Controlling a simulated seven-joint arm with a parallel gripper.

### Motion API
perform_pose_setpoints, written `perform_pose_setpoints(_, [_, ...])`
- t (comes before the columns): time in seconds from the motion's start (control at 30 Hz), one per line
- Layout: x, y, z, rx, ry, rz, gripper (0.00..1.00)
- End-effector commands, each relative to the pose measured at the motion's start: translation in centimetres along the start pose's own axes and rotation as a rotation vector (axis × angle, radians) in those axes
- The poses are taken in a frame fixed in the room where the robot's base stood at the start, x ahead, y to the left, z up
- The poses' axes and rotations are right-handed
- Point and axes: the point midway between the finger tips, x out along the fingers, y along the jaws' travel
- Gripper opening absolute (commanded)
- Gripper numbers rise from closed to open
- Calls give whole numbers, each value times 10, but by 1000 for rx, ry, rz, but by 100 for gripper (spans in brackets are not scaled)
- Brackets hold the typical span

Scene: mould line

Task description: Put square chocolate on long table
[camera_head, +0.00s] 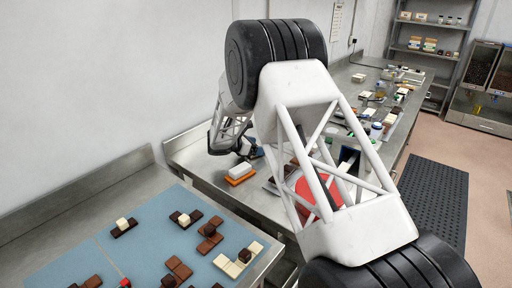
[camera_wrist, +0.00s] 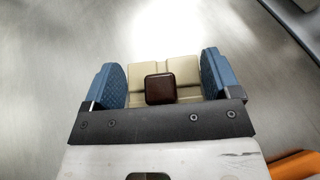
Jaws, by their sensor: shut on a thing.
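In the wrist view my gripper (camera_wrist: 161,78) has its two blue-padded fingers closed on the left and right sides of a cream square chocolate (camera_wrist: 148,75). A dark brown piece (camera_wrist: 160,89) sits on top of it. Below is the bare steel surface of the long table (camera_wrist: 60,60), which also shows in the head view (camera_head: 190,152). I cannot tell whether the chocolate touches the steel. In the head view my arm hides most of the gripper and the held chocolate.
A blue mat (camera_head: 150,250) at lower left bears several brown and cream chocolates. An orange and white block (camera_head: 241,174) lies on the long table near my gripper, and something orange (camera_wrist: 296,166) shows in the wrist view. Boxes and jars crowd the table's far part.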

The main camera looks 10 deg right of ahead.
Motion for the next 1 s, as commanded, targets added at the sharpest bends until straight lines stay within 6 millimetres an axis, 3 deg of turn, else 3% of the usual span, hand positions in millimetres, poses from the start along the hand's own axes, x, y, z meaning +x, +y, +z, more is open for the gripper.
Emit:
perform_pose_setpoints(0.3, [1,0,-3,-1,0,-1,58])
perform_pose_setpoints(0.33, [1,0,-3,-1,0,-1,86])
perform_pose_setpoints(0.43, [1,0,-3,-1,0,0,100])
perform_pose_setpoints(0.8, [0,0,1,0,0,0,100])
perform_pose_setpoints(1.0, [-16,0,0,-1,0,1,100])
